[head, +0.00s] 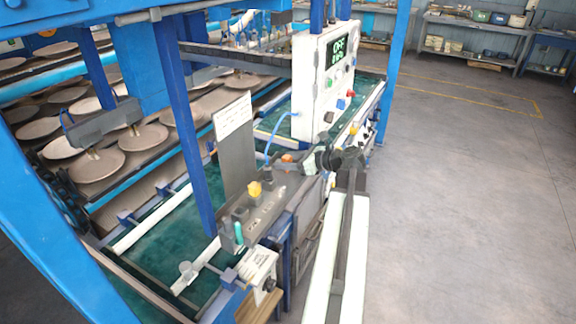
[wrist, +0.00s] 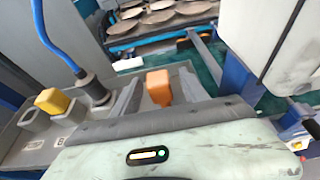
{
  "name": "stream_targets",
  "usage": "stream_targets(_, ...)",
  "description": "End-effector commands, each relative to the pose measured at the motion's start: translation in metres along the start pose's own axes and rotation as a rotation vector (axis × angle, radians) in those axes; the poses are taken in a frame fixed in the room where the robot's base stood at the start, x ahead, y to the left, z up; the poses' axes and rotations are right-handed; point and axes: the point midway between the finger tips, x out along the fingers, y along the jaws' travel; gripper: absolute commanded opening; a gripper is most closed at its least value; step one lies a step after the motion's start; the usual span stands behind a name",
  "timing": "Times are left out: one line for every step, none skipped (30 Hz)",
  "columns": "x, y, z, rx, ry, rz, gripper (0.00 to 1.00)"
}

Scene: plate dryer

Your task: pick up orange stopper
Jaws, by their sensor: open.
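My gripper (wrist: 162,82) is open, with one grey finger on each side of the stopper in the wrist view. I cannot tell whether either finger touches it. The stopper's lower part is partly hidden behind the gripper body. In the head view my gripper (head: 308,160) is at the fixture's right side, close to the stopper.
A yellow stopper (wrist: 51,101) sits in the grey fixture to the left, also in the head view (head: 254,189). A grey plug with a blue cable (wrist: 65,50) stands between the two stoppers. A white control box (head: 325,75) rises behind. Open floor (head: 470,200) lies right.

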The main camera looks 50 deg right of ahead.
Motion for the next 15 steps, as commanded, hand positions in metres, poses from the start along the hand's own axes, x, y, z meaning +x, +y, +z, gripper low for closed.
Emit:
stream_targets(-0.0008, 0.0000, 0.0005, 0.000, 0.000, -0.001, 0.52)
stream_targets(-0.0009, -0.0001, 0.0006, 0.000, 0.000, -0.001, 0.52)
stream_targets(-0.0010, -0.0001, 0.0006, 0.000, 0.000, 0.000, 0.52)
stream_targets(-0.0010, 0.0000, 0.0006, 0.000, 0.000, 0.000, 0.43)
stream_targets(-0.0011, -0.0001, 0.0006, 0.000, 0.000, 0.000, 0.35)
stream_targets(-0.0012, -0.0001, 0.0005, 0.000, 0.000, 0.000, 0.24)
stream_targets(-0.0012, -0.0001, 0.0005, 0.000, 0.000, 0.000, 0.16)
stream_targets(-0.0013, -0.0001, 0.0005, 0.000, 0.000, 0.000, 0.07)
stream_targets(-0.0013, -0.0001, 0.0005, 0.000, 0.000, -0.001, 0.00)
stream_targets(-0.0014, -0.0001, 0.0005, 0.000, 0.000, -0.001, 0.00)
stream_targets(-0.0014, -0.0002, 0.0005, 0.000, 0.000, -0.001, 0.00)
stream_targets(-0.0015, -0.0002, 0.0005, 0.000, 0.000, -0.001, 0.00)
stream_targets(-0.0015, -0.0002, 0.0004, 0.000, 0.000, -0.001, 0.00)
stream_targets(-0.0016, -0.0002, 0.0004, 0.000, 0.000, -0.001, 0.00)
stream_targets(-0.0016, -0.0002, 0.0004, 0.000, 0.000, -0.001, 0.00)
